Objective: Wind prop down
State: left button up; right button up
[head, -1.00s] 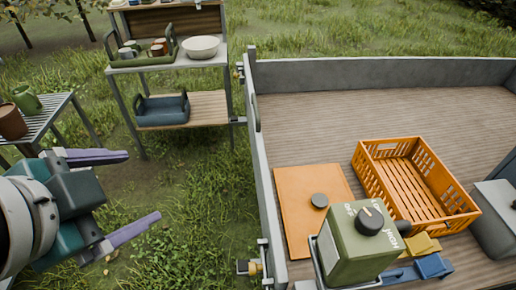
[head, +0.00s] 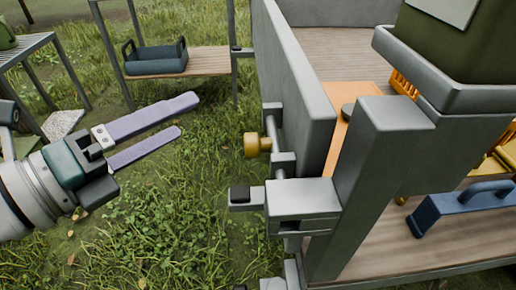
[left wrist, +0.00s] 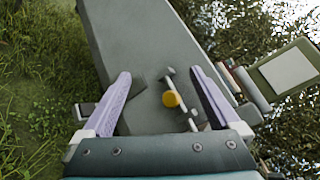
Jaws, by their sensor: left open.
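A brass-yellow knob (head: 257,144) sits on a short metal rod at the outer side of the grey trailer wall (head: 290,75). No part is plainly marked as the prop; a grey bracket block (head: 303,205) with a dark-ended stub (head: 240,193) stands below the knob. My left gripper (head: 187,115) has purple fingers, is open and empty, and points at the knob from the left, with a gap between. In the left wrist view the knob (left wrist: 171,99) appears between the spread fingers (left wrist: 161,73), beyond them. My right gripper is not in view.
A grey post (head: 370,180) and the green can's holder (head: 440,75) fill the right. A blue-handled item (head: 465,205) lies on the trailer bed. A shelf with a dark blue tray (head: 155,60) stands behind. Grass between my gripper and the trailer is clear.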

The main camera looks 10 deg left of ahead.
pick_arm(q)
jog(key=s+f+m+g+h+b, duration=0.35)
jog(key=f+m+b, duration=0.35)
jog(key=f+b, duration=0.45)
jog(key=s+f+m+g+h+b, duration=0.35)
jog(key=f+m+b, duration=0.25)
jog(key=f+b, duration=0.55)
jog(key=s+f+m+g+h+b, duration=0.2)
jog(key=s+f+m+g+b, duration=0.15)
jog(key=f+m+b, duration=0.6)
jog(key=w+d+f, duration=0.1)
jog(key=d, duration=0.2)
jog(key=w+d+f+n, duration=0.1)
jog(key=d, duration=0.2)
jog(key=w+d+f+n+b, duration=0.1)
jog(key=d, duration=0.2)
jog(key=shift+d+f+n+t, duration=0.1)
jog(key=shift+f+n+t, duration=0.15)
jog(key=shift+t, duration=0.1)
jog(key=c, duration=1.4)
